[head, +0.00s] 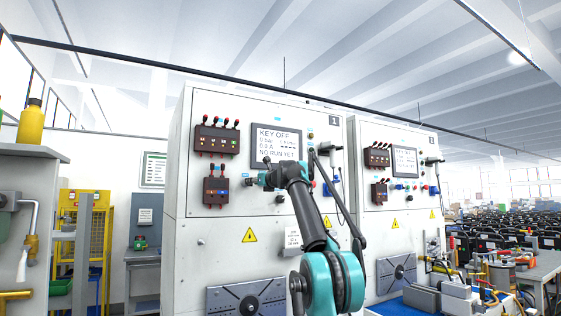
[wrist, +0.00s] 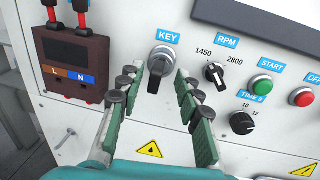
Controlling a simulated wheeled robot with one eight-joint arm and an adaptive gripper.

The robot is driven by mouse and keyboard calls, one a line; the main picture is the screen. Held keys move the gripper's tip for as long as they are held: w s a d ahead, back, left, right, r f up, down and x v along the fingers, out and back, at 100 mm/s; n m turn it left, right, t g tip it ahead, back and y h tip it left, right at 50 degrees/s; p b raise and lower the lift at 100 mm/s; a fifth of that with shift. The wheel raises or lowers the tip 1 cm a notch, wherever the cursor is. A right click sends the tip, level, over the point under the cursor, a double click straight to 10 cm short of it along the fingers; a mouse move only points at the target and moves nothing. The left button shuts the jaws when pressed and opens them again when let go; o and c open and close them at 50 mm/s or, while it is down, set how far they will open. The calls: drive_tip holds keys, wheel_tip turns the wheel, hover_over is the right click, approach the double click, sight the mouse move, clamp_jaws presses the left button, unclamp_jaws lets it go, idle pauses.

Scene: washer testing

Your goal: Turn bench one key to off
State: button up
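The bench one panel (head: 230,180) is a tall white cabinet marked 1. Its screen (head: 275,146) reads KEY OFF. The key switch (wrist: 161,62), under a blue KEY label, is a round metal collar with a dark key whose handle points down, tilted slightly left. My gripper (wrist: 160,71) is open, with one finger on each side of the key and visible gaps between. In the head view my gripper (head: 257,178) is at the panel below the screen, and my arm hides part of the controls there.
Right of the key are an RPM knob (wrist: 215,75), a green START button (wrist: 262,85), a red button (wrist: 302,96) and a time knob (wrist: 236,121). A brown L/N terminal block (wrist: 72,62) with red plugs is at left. Bench two (head: 398,190) stands at right.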

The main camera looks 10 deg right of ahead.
drive_tip(key=v, duration=0.7)
drive_tip(key=shift+a, duration=0.1)
